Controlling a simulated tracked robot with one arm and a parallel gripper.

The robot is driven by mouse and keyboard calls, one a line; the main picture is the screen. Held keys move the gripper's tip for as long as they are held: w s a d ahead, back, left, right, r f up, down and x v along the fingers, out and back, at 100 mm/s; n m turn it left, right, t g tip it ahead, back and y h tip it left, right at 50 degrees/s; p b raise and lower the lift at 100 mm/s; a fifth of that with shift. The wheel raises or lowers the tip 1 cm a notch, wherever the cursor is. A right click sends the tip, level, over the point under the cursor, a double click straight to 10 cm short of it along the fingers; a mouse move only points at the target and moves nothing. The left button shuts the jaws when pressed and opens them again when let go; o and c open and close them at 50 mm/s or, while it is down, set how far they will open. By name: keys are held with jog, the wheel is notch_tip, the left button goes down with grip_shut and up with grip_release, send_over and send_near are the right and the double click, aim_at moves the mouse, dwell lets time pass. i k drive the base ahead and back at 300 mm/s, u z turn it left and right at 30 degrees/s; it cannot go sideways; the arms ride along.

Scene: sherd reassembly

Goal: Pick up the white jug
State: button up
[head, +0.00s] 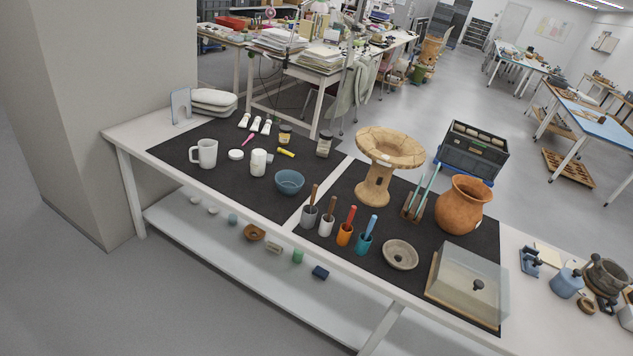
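The white jug (207,153) stands upright on the black mat (215,185) near the left end of the long white table. Its handle points to the left in the picture. Nothing covers the jug. My gripper does not show in this view, so I cannot see where it is relative to the jug.
A white jar (258,163), a small white lid (236,155) and a blue bowl (289,182) are right of the jug. White tubes (255,124) lie behind it. A pillar (120,100) rises beyond the table's left end. The mat in front of the jug is clear.

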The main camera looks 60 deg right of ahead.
aim_at(203, 155)
jog(key=z, duration=1.05)
jog(key=i, duration=2.45)
jog(key=u, duration=0.15)
